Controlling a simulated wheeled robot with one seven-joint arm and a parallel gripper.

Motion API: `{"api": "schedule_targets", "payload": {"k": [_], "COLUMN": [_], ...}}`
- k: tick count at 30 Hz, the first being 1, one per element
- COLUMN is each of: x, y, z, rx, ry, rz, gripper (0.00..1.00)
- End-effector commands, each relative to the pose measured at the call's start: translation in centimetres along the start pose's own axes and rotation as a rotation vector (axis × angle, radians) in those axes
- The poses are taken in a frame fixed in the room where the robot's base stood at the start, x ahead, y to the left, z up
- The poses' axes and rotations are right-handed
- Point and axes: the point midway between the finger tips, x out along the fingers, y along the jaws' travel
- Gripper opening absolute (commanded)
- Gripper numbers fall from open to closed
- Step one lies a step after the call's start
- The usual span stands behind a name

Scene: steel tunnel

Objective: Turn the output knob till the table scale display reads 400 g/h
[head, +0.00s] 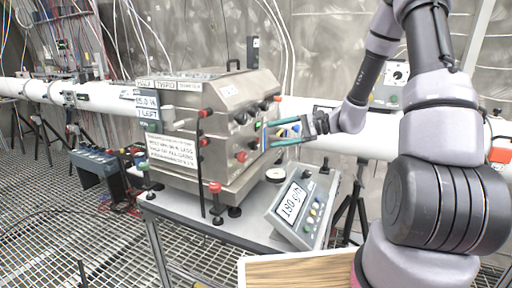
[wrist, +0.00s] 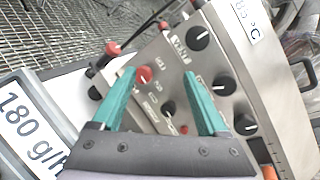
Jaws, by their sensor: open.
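The table scale display (wrist: 30,125) reads 180 g/h in the wrist view. In the head view it is the tilted screen (head: 292,203) on a grey console at the table's right end. The steel box (head: 210,130) has a panel with several black knobs (wrist: 222,85) and a red knob (wrist: 145,75). Most panel labels are too small to read, so I cannot tell which knob is the output knob. My gripper (head: 272,134) is open, its green fingers pointing at the panel. In the wrist view my gripper (wrist: 160,73) has the red knob between its fingertips, with no clear contact.
A white pipe (head: 95,93) runs behind the box. The metal table (head: 165,212) carries the box and console. A wooden top (head: 300,272) lies at the front. Red-topped posts (head: 215,188) stand close to the box's front.

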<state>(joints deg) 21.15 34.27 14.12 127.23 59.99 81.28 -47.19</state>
Motion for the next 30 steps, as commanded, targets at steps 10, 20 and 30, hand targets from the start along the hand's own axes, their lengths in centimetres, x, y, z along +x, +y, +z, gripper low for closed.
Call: {"api": "schedule_targets", "payload": {"k": [10, 20, 30], "x": [0.4, 2.4, 8.1], "y": [1.1, 0.5, -2.0], "z": [-10.7, -12.1, -12.5], "rx": [0.219, 0.239, 0.239], "ry": [0.009, 0.018, 0.017], "rz": [-0.378, -0.423, -0.421], "gripper": [0.77, 0.77, 0.77]}}
